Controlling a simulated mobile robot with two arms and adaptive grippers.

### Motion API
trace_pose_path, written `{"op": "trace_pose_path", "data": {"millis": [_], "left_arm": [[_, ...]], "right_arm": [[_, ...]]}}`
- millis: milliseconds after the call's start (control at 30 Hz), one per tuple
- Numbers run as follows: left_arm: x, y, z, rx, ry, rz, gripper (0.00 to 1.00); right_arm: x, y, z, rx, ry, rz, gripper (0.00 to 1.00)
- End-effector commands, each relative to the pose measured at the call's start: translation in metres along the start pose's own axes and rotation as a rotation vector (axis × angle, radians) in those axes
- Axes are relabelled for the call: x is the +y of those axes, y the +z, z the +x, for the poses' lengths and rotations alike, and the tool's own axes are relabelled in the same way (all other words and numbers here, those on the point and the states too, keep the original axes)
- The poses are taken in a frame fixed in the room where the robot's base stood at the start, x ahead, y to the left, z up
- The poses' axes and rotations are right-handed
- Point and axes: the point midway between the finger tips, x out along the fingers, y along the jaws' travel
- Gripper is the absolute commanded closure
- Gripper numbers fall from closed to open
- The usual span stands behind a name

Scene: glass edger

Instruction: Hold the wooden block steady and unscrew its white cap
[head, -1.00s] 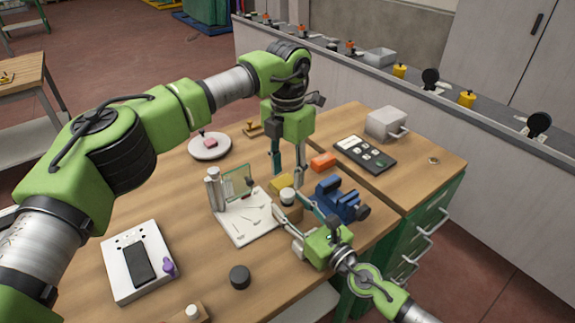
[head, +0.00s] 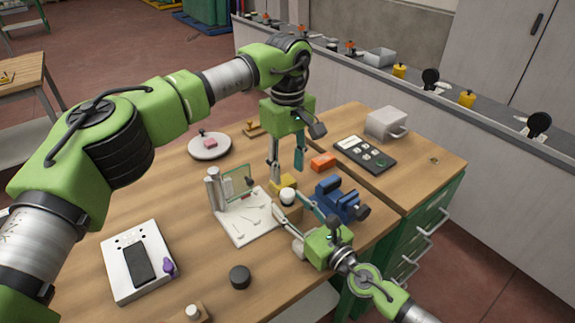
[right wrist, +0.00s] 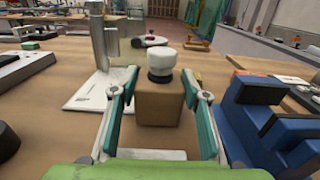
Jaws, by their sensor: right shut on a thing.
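The wooden block (right wrist: 160,103) stands upright with a round white cap (right wrist: 162,58) on a dark neck. In the head view, the block (head: 290,213) and its white cap (head: 287,196) are near the middle of the bench. My right gripper (right wrist: 159,80) has one finger on each side of the block and is shut on it; the cap is clear above the fingers. My left gripper (head: 287,176) points down behind and above the cap in the head view. Its two fingers are apart, with nothing visible between them, and it does not touch the cap.
A blue vise (head: 338,200) stands close right of the block. A white board with a glass pane (head: 237,182) is close left. A yellow piece (head: 283,182) sits just behind the block, an orange block (head: 323,162) beyond. A dark puck (head: 240,276) lies in front.

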Motion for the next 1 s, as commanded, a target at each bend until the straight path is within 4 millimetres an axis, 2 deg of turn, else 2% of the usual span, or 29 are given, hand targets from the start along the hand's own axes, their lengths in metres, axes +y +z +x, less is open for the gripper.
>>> {"op": "trace_pose_path", "data": {"millis": [167, 633, 800, 1000], "left_arm": [[0.000, 0.000, 0.006, -0.001, -0.001, 0.055, 0.61], [0.000, 0.001, 0.071, -0.003, -0.001, 0.053, 0.61], [0.000, 0.000, 0.079, -0.001, -0.001, 0.053, 0.61], [0.000, 0.000, 0.080, -0.001, -0.001, 0.053, 0.61]], "right_arm": [[0.000, -0.001, 0.000, 0.001, 0.000, 0.000, 1.00], [0.000, -0.001, 0.000, 0.001, 0.000, 0.000, 1.00], [0.000, -0.001, 0.000, 0.001, 0.000, 0.000, 1.00], [0.000, -0.001, 0.000, 0.001, 0.000, 0.000, 1.00]]}}
